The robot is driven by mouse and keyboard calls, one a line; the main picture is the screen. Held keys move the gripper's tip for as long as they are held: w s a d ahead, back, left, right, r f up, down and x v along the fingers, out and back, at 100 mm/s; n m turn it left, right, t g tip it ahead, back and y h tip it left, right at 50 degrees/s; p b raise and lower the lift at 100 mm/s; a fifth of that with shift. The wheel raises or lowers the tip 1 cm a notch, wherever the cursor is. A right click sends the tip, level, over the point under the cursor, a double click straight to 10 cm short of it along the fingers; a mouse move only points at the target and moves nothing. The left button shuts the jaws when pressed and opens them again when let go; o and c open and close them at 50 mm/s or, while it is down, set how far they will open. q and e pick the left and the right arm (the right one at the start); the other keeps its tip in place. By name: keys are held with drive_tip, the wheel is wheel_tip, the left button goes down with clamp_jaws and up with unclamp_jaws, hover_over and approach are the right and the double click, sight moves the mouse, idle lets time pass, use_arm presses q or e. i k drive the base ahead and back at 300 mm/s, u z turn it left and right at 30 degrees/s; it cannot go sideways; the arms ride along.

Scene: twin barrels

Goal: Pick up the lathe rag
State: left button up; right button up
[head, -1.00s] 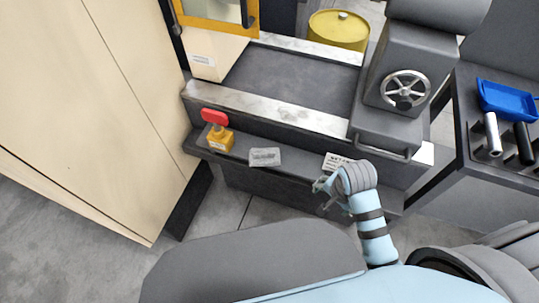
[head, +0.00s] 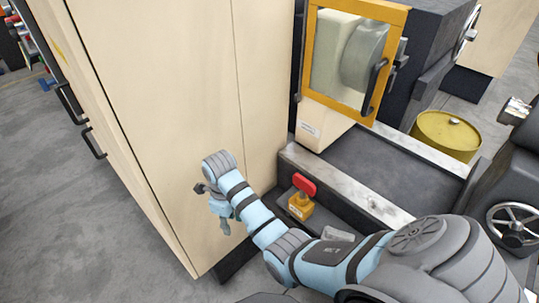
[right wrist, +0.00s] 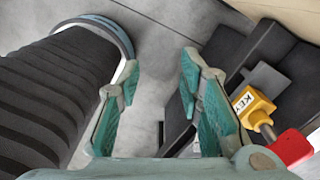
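A light grey, flat, folded-looking piece (head: 338,234), which looks like the lathe rag, lies on the dark ledge at the front of the lathe in the head view. My right arm partly covers its lower side. My right gripper (head: 222,208) hangs in front of the beige cabinet, to the left of the piece and apart from it. In the right wrist view my right gripper (right wrist: 152,88) has its teal fingers spread, with only grey floor between them. The rag does not show clearly in the wrist view. My left gripper is not in view.
A yellow block with a red top (head: 302,197) stands on the ledge near the rag; it also shows in the right wrist view (right wrist: 254,103). The beige cabinet (head: 175,130) is close behind my gripper. A yellow drum (head: 447,135) stands behind the lathe bed. Floor is clear at left.

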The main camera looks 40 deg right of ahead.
sight(329, 234)
drive_tip(key=u, duration=1.25)
drive_tip(key=k, duration=1.4)
drive_tip(key=z, duration=1.35)
drive_tip(key=i, duration=0.5)
